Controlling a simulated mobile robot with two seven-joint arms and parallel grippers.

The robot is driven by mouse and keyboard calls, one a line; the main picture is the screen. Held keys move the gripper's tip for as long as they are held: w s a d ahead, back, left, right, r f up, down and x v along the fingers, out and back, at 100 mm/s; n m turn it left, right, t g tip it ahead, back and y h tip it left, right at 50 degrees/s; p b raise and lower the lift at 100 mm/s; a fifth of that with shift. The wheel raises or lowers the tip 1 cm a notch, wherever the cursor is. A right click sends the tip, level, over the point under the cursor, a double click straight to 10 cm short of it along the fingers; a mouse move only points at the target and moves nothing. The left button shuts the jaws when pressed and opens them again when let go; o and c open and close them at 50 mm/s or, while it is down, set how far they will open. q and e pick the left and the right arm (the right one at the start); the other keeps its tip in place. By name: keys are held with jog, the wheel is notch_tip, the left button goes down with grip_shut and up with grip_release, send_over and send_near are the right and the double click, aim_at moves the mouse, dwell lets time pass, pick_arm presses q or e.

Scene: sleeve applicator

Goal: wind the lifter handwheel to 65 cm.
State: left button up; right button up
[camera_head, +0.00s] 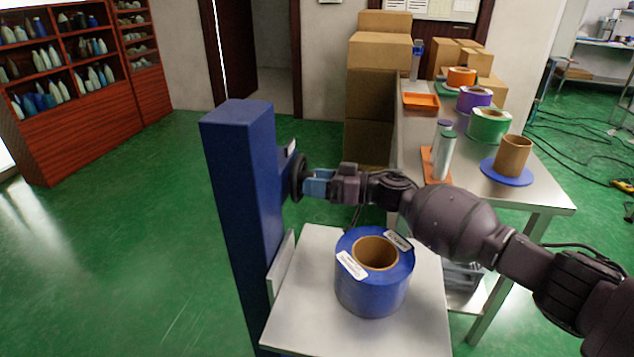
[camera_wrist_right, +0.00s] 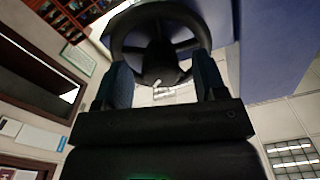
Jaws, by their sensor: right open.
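The lifter is a blue column (camera_head: 238,170) with a pale platform (camera_head: 300,320) at its right side. The dark handwheel (camera_head: 298,174) sits on the column's right face. My right gripper (camera_head: 309,186) is at the handwheel, its blue fingers pointing left at it. In the right wrist view, the spoked handwheel (camera_wrist_right: 160,22) fills the top middle, and the two open fingers (camera_wrist_right: 165,75) stand at either side of its lower part. I cannot tell whether they touch the rim. A small label on the column above the wheel is too small to read. My left gripper is out of view.
A blue roll (camera_head: 364,295) with a cardboard core stands on the platform, below my right arm. A metal table (camera_head: 545,190) with colored rolls and an orange tray (camera_head: 421,101) stands behind to the right. Green floor left of the column is clear.

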jog(key=c, duration=0.9)
jog(key=n+p, duration=0.1)
jog(key=n, duration=0.5)
jog(key=shift+w+n, duration=0.15)
jog(key=shift+n, duration=0.25)
